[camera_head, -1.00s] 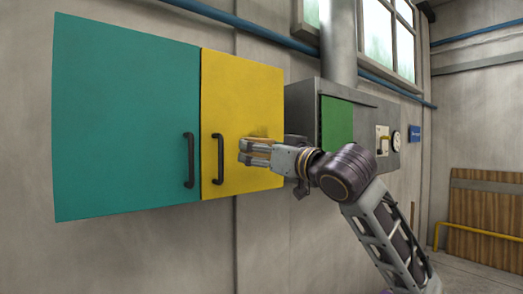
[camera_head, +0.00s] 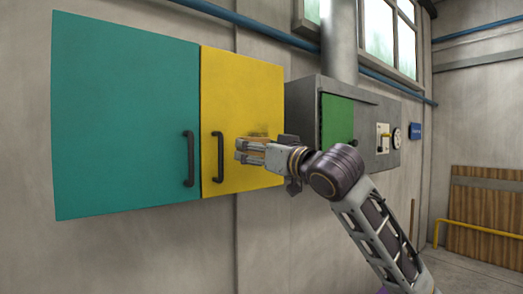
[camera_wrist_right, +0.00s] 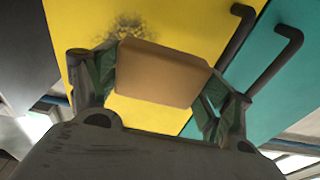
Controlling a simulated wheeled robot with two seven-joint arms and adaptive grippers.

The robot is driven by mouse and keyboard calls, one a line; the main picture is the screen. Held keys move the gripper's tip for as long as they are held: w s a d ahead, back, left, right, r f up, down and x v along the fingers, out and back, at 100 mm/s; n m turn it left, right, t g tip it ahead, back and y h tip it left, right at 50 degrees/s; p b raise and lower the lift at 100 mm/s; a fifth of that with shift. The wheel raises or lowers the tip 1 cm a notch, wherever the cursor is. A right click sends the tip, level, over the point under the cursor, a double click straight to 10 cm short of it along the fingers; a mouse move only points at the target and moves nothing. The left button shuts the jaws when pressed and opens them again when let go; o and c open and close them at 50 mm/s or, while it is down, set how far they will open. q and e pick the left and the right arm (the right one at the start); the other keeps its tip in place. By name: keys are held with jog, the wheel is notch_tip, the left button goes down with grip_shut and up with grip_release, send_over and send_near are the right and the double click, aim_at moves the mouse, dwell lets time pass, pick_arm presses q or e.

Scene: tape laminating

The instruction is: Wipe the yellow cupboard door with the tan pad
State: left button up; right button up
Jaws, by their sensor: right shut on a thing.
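The yellow cupboard door (camera_head: 240,90) is shut, with a dark vertical handle (camera_head: 218,157) near its left edge. It also fills the middle of the right wrist view (camera_wrist_right: 150,110). A dark smudge (camera_wrist_right: 122,35) shows on the door beside the tan pad. The tan pad (camera_wrist_right: 160,75) is held between the fingers of my right gripper (camera_wrist_right: 158,85). In the head view my right gripper (camera_head: 245,150) is at the lower middle of the door, right of the handle. Whether the pad touches the door is hard to tell. My left gripper is not in view.
A teal door (camera_head: 125,110) with its own dark handle (camera_head: 188,158) adjoins on the left. A grey cabinet with a green panel (camera_head: 337,119) stands to the right. A blue pipe (camera_head: 250,27) runs along the wall above.

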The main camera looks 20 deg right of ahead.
jog(key=shift+f+p+x, duration=0.1)
jog(key=shift+p+x, duration=0.1)
jog(key=shift+x, duration=0.75)
jog(key=shift+f+p+x, duration=0.15)
jog(key=shift+x, duration=0.8)
jog(key=shift+p+x, duration=0.5)
jog(key=shift+x, duration=0.5)
jog(key=shift+f, duration=0.1)
jog(key=shift+w+d+p, duration=0.2)
jog(key=shift+w+d, duration=0.1)
jog(key=shift+d, duration=0.6)
jog(key=shift+w+d+p, duration=0.2)
jog(key=shift+w+d, duration=0.15)
jog(key=shift+d, duration=0.5)
jog(key=shift+w+d+p, duration=0.3)
jog(key=shift+w+d, duration=0.1)
jog(key=shift+d, duration=0.45)
jog(key=shift+w+d+p, duration=0.3)
jog(key=shift+w+d, duration=0.1)
jog(key=shift+d, duration=0.45)
